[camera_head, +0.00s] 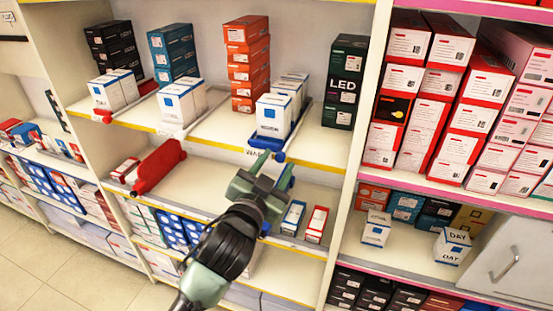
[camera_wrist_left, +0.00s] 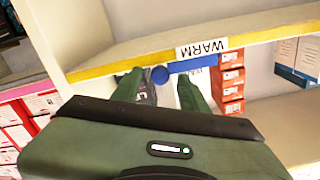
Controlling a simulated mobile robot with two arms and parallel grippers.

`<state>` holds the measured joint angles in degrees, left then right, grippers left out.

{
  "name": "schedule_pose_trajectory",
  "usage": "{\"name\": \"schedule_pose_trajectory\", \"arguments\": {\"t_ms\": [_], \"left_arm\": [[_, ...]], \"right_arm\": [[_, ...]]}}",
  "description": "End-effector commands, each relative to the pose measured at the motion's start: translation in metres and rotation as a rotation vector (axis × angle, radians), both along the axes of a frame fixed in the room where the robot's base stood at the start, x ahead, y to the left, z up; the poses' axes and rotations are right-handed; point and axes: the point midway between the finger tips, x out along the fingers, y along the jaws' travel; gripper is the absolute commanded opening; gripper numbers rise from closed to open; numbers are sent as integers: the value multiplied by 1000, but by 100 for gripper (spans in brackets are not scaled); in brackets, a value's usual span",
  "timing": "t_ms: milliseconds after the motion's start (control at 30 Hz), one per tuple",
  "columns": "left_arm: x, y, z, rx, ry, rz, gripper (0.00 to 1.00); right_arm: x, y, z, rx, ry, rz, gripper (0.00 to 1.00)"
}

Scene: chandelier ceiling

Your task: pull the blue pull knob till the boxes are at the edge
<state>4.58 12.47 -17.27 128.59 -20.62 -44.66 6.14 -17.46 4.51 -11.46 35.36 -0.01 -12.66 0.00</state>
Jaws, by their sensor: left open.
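The blue pull knob (camera_head: 280,157) sticks out at the front of a blue pusher bar (camera_head: 267,143) on the upper shelf's yellow edge. White-and-blue boxes (camera_head: 273,116) stand in a row behind the bar, with the front ones close to the shelf edge. My left gripper (camera_head: 272,168) is just below and in front of the bar, fingers open. In the left wrist view, the blue knob (camera_wrist_left: 160,75) appears between the two fingertips (camera_wrist_left: 159,84); contact cannot be told. The blue bar (camera_wrist_left: 193,65) shows beside the WARM label (camera_wrist_left: 202,47). My right gripper is not in view.
Two other white-and-blue box rows (camera_head: 182,103) stand left on the same shelf. A red pusher (camera_head: 158,166) lies on the shelf below. Small boxes (camera_head: 316,224) stand on that lower shelf near my arm. A tall divider (camera_head: 352,140) is to the right.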

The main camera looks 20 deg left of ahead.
Motion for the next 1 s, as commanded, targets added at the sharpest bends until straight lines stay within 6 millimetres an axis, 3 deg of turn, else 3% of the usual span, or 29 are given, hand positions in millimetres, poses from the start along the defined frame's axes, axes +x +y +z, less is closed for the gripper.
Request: {"name": "schedule_pose_trajectory", "arguments": {"t_ms": [367,500,533,1000], "left_arm": [[8,0,-1,0,0,-1,44],[8,0,-1,0,0,-1,5],[8,0,-1,0,0,-1,0],[8,-1,-1,0,0,-1,0]], "right_arm": [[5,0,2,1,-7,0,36],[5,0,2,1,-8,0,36],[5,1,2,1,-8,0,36],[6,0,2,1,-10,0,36]]}}
